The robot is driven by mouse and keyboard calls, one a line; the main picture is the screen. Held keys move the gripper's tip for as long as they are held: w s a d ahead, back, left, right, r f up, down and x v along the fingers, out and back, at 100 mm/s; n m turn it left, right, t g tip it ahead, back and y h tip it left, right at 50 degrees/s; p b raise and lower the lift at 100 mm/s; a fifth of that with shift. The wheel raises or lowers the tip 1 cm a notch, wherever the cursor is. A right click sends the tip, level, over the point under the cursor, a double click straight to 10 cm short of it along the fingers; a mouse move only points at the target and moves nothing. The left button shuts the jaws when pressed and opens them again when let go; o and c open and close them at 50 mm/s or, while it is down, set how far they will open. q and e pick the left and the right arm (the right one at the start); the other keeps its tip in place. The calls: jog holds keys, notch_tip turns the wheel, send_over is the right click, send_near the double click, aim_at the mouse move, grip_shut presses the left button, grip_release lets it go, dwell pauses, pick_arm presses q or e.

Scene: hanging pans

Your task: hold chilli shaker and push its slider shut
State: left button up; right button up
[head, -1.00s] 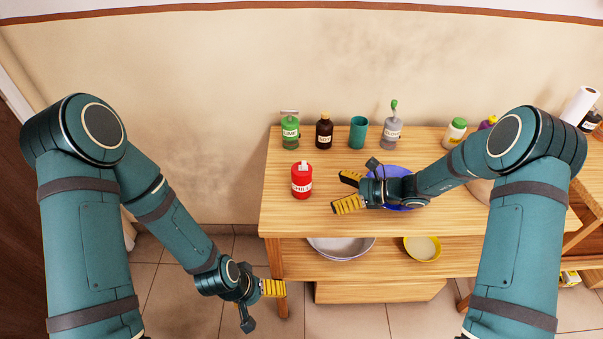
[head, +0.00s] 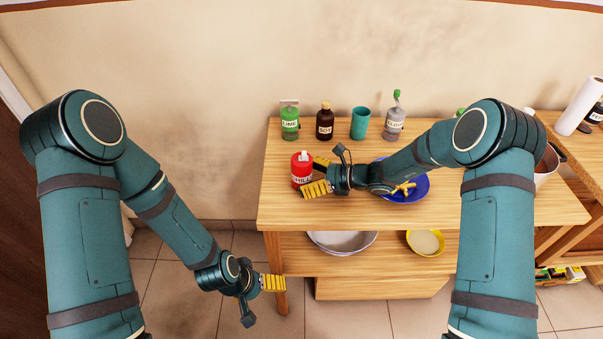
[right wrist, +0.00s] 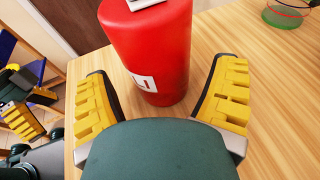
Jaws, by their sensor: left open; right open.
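The red chilli shaker (head: 301,169) stands upright on the left part of the wooden table, with a pale slider piece (head: 303,156) on its top. My right gripper (head: 318,176) is open at the shaker's right side, its yellow fingers pointing left toward it. In the right wrist view the shaker (right wrist: 155,50) stands ahead between the two spread fingers, with gaps on both sides; its top is cut off by the frame. My left gripper (head: 272,283) is low in front of the table's left leg, away from the shaker, with its fingers seen edge-on.
A green bottle (head: 290,122), a brown bottle (head: 325,121), a teal cup (head: 360,123) and a grey bottle (head: 394,122) stand behind. A blue bowl (head: 415,190) with yellow contents is under my right forearm. Table space left of the shaker is clear.

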jog(key=shift+w+a+f, duration=0.15)
jog(key=shift+a, duration=0.25)
jog(key=c, duration=1.1)
jog(key=shift+c, duration=0.2)
